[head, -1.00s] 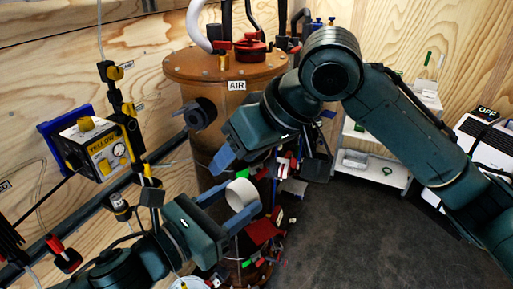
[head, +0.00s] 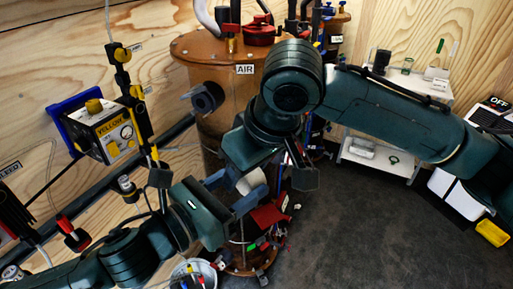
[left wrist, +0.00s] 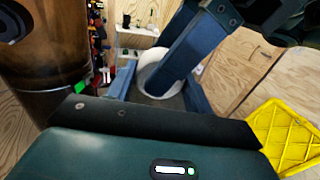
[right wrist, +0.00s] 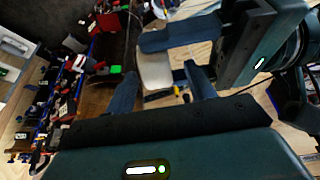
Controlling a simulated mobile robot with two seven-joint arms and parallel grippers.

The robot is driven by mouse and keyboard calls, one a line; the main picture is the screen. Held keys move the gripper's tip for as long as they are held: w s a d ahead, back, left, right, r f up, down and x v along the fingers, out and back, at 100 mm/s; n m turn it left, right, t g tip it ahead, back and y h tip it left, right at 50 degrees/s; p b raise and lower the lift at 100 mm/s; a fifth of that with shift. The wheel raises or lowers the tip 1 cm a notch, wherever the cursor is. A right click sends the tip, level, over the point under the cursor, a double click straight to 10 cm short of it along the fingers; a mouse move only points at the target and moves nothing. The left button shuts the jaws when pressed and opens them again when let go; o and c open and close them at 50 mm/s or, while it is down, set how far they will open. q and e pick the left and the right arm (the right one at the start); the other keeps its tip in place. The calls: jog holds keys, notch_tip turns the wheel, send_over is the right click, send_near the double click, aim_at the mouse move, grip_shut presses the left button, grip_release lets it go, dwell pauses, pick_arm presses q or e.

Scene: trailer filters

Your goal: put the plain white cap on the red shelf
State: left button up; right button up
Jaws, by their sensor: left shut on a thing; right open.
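The plain white cap (head: 251,181) is held by my left gripper (head: 232,193), in front of the brown cylinder. In the left wrist view the cap (left wrist: 150,80) looks like a round white ring between blue fingers, and a finger of my right gripper crosses in front of it. In the right wrist view the cap (right wrist: 155,68) lies between the open fingers of my right gripper (right wrist: 163,90); I cannot tell whether they touch it. The red shelf (head: 268,215) juts from the cylinder's lower side, just right of and below my left gripper. Its top looks clear.
The brown cylinder (head: 215,85) labelled AIR stands close behind both grippers. Several small coloured parts hang low around it. A yellow gauge box (head: 103,130) is on the left wall. A white shelf unit (head: 375,155) stands at the back; dark floor is free at the right.

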jog(key=shift+x, duration=1.4)
jog(key=shift+s, duration=0.1)
jog(key=c, duration=1)
pick_arm(q)
jog(key=o, duration=1.4)
pick_arm(e)
jog(key=shift+c, duration=0.2)
